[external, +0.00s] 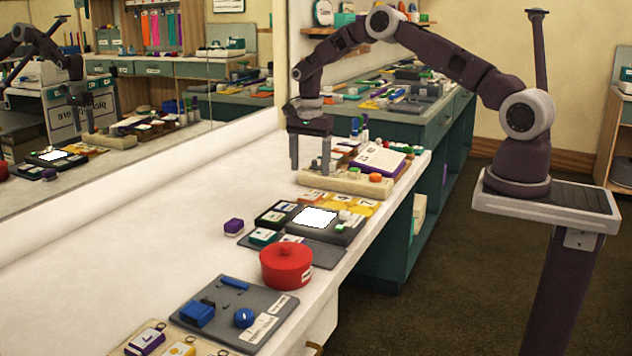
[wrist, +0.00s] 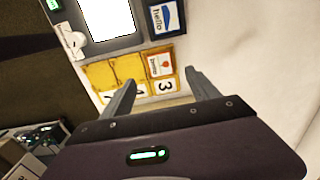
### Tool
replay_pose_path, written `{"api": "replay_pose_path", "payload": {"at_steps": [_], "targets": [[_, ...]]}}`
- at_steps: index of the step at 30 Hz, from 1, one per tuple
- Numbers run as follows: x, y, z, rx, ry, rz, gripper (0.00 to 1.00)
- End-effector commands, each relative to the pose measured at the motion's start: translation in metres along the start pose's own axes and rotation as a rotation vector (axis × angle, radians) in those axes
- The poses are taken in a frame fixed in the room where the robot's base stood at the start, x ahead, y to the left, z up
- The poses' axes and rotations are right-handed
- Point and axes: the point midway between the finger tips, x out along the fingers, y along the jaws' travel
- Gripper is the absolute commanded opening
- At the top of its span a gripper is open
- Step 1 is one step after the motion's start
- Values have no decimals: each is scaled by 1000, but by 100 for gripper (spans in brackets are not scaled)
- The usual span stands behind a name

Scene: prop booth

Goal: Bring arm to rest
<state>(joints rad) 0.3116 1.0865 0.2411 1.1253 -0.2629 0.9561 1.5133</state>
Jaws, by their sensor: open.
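My gripper (external: 311,155) hangs fingers-down over the white table (external: 110,290), near its far end, just above or behind a pale wooden block with an orange knob (external: 345,183). Its two fingers are spread apart with nothing between them. In the wrist view my open gripper (wrist: 160,85) points toward yellow cards (wrist: 115,72). My arm reaches across from its pedestal at the right. I cannot tell whether the fingertips touch the wooden block.
A mirror lines the left. The table's left-middle is clear.

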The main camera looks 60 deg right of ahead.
Motion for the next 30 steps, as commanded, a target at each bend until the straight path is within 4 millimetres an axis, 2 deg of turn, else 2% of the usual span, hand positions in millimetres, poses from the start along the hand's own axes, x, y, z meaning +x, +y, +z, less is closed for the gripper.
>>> {"api": "replay_pose_path", "payload": {"at_steps": [2,4,7,9,11,12,14,16,18,21,25,30], "targets": [[-31,1,6,-74,16,-24,70],[-80,10,17,-201,42,-56,70],[-158,43,38,-433,93,-105,70],[-206,77,51,-595,134,-139,70],[-240,113,63,-731,170,-168,70],[-258,140,70,-820,193,-187,70],[-279,182,80,-953,228,-218,70],[-291,232,89,-1101,269,-256,70],[-291,277,97,-1235,306,-294,70],[-280,324,104,-1386,347,-341,70],[-265,355,109,-1497,378,-376,70],[-261,361,110,-1527,384,-382,70]]}}
